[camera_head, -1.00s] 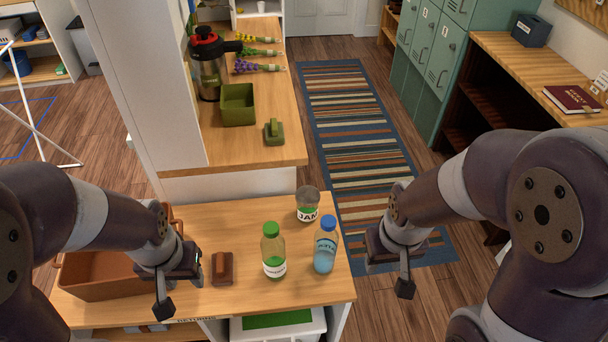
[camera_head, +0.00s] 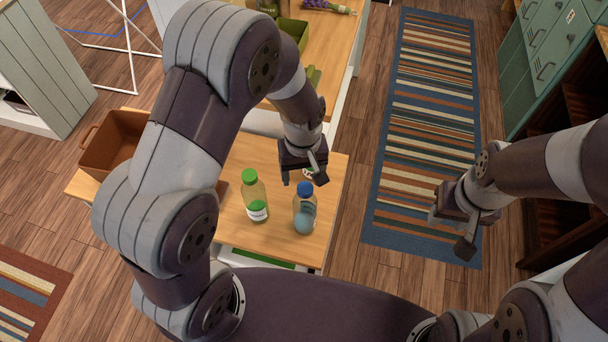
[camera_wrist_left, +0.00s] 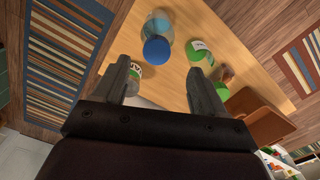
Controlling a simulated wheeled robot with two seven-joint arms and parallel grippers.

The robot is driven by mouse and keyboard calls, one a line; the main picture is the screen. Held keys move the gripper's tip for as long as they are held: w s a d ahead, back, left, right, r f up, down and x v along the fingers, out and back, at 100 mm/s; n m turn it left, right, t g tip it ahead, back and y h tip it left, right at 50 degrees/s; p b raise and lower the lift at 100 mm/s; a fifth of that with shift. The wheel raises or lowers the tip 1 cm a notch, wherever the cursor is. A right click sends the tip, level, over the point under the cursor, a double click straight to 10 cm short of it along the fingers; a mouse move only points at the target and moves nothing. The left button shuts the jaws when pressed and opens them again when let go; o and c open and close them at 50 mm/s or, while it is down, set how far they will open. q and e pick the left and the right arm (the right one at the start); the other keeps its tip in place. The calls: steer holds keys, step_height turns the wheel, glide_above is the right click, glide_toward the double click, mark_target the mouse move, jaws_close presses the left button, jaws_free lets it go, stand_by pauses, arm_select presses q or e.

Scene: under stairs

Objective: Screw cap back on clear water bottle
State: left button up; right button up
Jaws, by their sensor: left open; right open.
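The clear water bottle (camera_head: 303,218) stands upright on the wooden counter, with bluish contents and a blue cap (camera_head: 305,189) at its top. I cannot tell whether the cap is tight. In the left wrist view the blue cap (camera_wrist_left: 157,49) lies ahead of the gap between the fingers, with the bottle (camera_wrist_left: 158,24) behind it. My left gripper (camera_head: 306,176) is open and empty, just beyond the bottle in the head view and apart from it. My right gripper (camera_head: 455,228) is open and empty over the floor and rug, right of the counter.
A green-capped bottle (camera_head: 256,205) stands left of the water bottle. A jam jar (camera_wrist_left: 135,69) shows beside the left finger; my gripper mostly hides it in the head view. A brown bin (camera_head: 108,145) sits at the counter's left. The counter's right edge is close to the bottle.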

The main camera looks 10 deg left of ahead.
mark_target(305, 189)
arm_select(q)
steer(key=f, duration=0.2)
steer(key=d+f, duration=0.1)
steer(key=f, duration=0.1)
steer(key=shift+w+f+p, duration=0.1)
steer(key=shift+f+p, duration=0.2)
steer(key=shift+p, duration=0.05)
steer(key=shift+a+f, duration=0.35)
steer(key=shift+f, duration=0.05)
steer(key=shift+d, duration=0.15)
steer(key=c, duration=1.1)
steer(key=shift+o, duration=1.1)
jaws_close()
arm_select(e)
steer(key=shift+d+r, duration=0.3)
steer(key=shift+r, duration=0.2)
